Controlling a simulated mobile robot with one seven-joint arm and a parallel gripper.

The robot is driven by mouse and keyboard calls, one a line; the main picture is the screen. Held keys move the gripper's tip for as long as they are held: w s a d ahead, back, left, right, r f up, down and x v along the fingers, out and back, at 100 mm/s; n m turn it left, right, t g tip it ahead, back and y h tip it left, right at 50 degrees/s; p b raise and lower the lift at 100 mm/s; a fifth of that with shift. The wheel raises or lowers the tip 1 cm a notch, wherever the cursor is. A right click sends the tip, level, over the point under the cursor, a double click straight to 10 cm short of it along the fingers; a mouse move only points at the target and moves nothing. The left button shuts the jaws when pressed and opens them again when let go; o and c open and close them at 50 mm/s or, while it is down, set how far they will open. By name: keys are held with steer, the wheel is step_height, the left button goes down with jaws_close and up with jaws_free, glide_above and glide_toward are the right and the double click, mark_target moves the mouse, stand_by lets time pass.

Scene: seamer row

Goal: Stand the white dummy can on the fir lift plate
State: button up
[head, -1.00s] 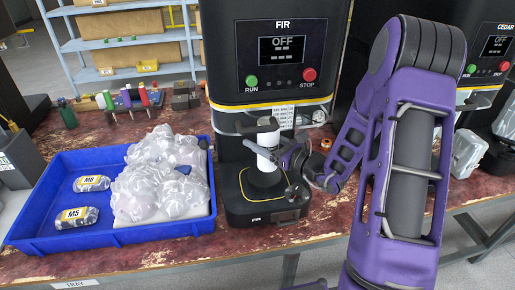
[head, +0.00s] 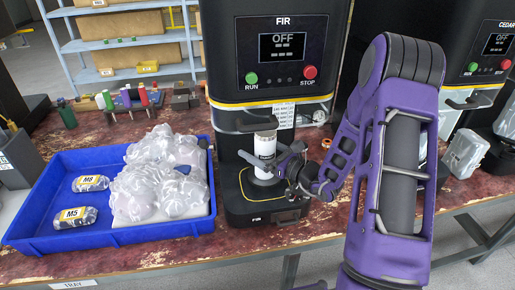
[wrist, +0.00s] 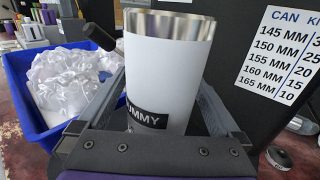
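The white dummy can (head: 265,146) is upright at the FIR machine, below its head and over the round lift plate (head: 252,190). My gripper (head: 272,166) reaches in from the right and is shut on the can. In the wrist view the can (wrist: 168,70) stands between the two fingers (wrist: 165,110), with its open metal rim up and part of its black DUMMY label showing. The can's base is at or just above the plate; I cannot tell whether it touches. The fingers and can hide part of the plate.
A blue tray (head: 112,236) with clear bags and two labelled packs, M8 and M5, sits left of the machine. The FIR panel (head: 282,52) reads OFF. A guard bar crosses close behind the can. The CEDAR machine (head: 490,60) stands at right.

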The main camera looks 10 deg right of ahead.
steer(key=shift+r, duration=0.3)
steer(key=v, duration=1.2)
steer(key=shift+f, duration=0.1)
